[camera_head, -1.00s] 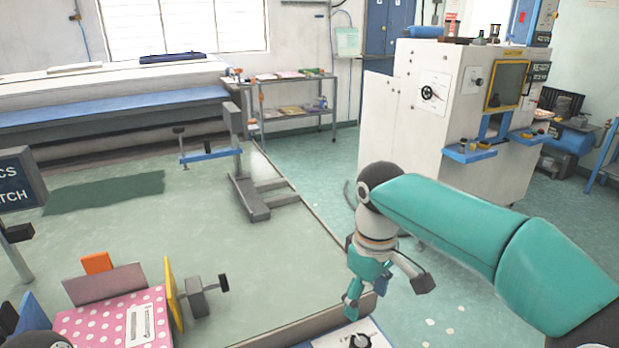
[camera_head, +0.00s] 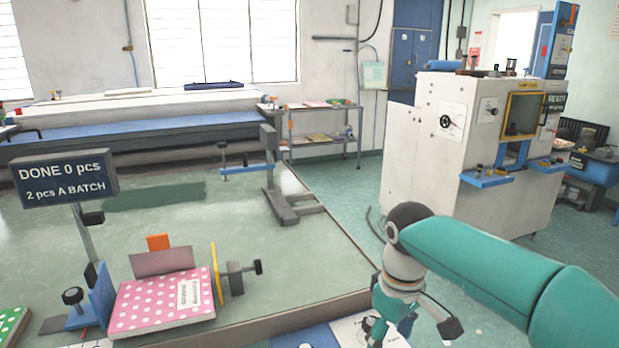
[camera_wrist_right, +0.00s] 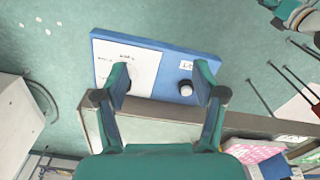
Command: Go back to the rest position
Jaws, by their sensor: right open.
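My right gripper (camera_head: 410,324) hangs at the bottom of the head view, right of the table corner. In the right wrist view it (camera_wrist_right: 162,80) is open, its two fingers apart with nothing held between them. Beyond the fingers there is a blue box (camera_wrist_right: 172,68) with a white label and a dark round button. I cannot tell the gap between fingers and box. A teal and white part of my left arm (camera_wrist_right: 290,12) shows at the top right of the wrist view; its finger state is unclear.
A pink dotted piece (camera_head: 160,303) lies in a fixture at the table's near left. A sign (camera_head: 65,178) reads "DONE 0 pcs, 2 pcs A BATCH". A grey stand with a blue bar (camera_head: 247,169) is further back. A white machine (camera_head: 425,150) stands right. The table middle is clear.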

